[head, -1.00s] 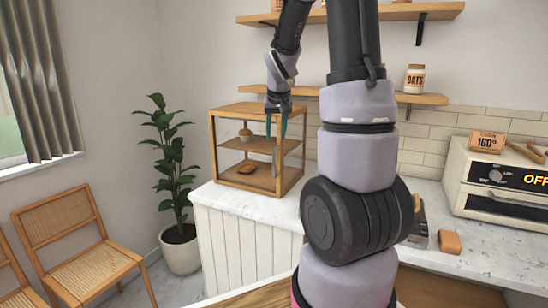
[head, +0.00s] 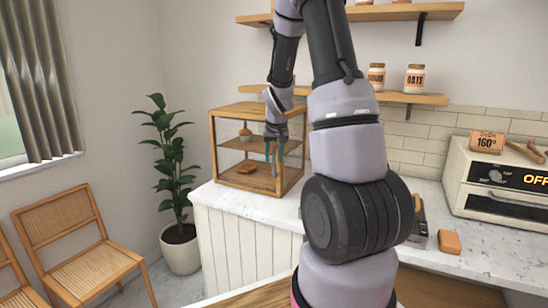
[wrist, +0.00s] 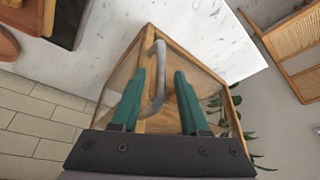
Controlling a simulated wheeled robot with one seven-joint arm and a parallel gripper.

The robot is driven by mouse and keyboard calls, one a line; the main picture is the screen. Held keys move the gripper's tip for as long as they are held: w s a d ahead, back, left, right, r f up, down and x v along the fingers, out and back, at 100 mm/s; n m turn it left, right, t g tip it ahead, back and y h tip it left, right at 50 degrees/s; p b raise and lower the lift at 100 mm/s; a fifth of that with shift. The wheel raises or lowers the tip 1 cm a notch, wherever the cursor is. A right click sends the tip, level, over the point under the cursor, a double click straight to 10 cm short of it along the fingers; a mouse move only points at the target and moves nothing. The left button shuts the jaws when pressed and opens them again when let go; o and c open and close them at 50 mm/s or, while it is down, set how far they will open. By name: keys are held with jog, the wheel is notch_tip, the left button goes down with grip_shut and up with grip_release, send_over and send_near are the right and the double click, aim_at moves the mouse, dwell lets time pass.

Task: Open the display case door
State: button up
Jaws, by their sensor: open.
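The display case (head: 222,108) is a wooden-framed box with clear panes and a middle shelf, standing on the left end of the counter. It also shows in the wrist view (wrist: 210,70). Its door looks shut. The grey bar handle (wrist: 159,75) stands out from the case. My gripper (head: 274,158) is at the case's front right side, with teal fingers pointing down. In the wrist view my gripper (wrist: 160,74) is open, with the handle between the fingers, nearer the left one. Whether a finger touches it I cannot tell.
Pastries (head: 246,168) sit inside the case. A potted plant (head: 173,155) and chairs (head: 62,230) stand to the left. A shelf (head: 400,97) with jars runs above the counter (head: 440,210). An oven (head: 500,180) stands at the right.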

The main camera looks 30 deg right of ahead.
grip_shut()
dwell(1.3)
